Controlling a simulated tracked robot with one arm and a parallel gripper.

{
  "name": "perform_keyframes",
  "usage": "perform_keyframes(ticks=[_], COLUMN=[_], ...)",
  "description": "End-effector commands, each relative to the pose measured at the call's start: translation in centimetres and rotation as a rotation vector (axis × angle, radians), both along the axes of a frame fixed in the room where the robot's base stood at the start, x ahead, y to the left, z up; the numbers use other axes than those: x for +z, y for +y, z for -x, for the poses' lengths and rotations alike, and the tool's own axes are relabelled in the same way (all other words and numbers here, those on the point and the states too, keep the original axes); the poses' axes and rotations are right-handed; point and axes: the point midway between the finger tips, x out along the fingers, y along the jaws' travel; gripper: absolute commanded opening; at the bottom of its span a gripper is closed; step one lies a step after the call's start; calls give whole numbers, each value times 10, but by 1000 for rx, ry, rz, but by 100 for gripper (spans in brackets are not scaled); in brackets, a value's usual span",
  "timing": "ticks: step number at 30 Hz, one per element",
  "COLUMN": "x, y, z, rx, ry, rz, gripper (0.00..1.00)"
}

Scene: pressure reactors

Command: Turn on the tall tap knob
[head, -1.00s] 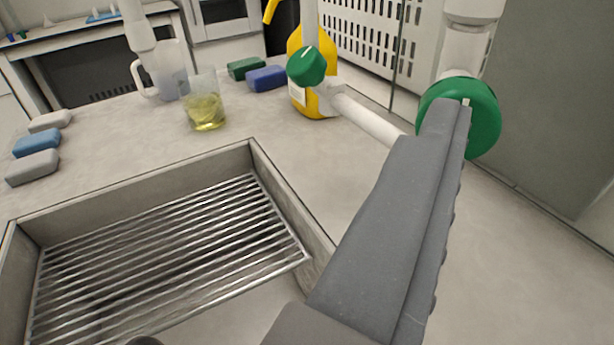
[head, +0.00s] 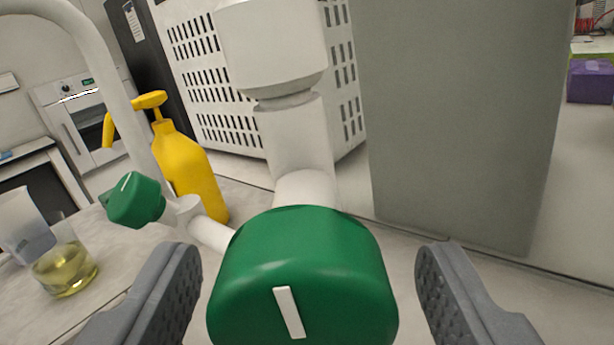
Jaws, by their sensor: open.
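A large green knob (head: 320,265) with a white marker line sits on the white tap body (head: 295,135), low in the middle of the view. The marker is nearly vertical, tilted slightly. A smaller green knob (head: 135,203) with a white line sits on a side branch of the white pipe to the left. My gripper (head: 312,285) is open, with one dark grey finger on each side of the large knob. Gaps show between the knob and both fingers, and nothing is held. The lower edge of the knob is cut off by the frame.
A yellow spray bottle (head: 188,170) stands behind the small knob. A glass of yellow liquid (head: 66,268) and a clear jug (head: 22,228) stand at the left. A grey-green panel (head: 455,120) rises behind on the right.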

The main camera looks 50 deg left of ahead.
Motion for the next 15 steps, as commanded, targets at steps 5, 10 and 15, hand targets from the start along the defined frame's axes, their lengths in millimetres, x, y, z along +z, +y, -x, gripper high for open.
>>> perform_keyframes(ticks=[5, 10, 15], x=[1, 1, 1], y=[14, 18, 18], z=[-15, -20, -21], rx=[4, 1, 1], ry=[-3, -2, -2], rz=[0, 0, 0], gripper=[61, 61, 61])
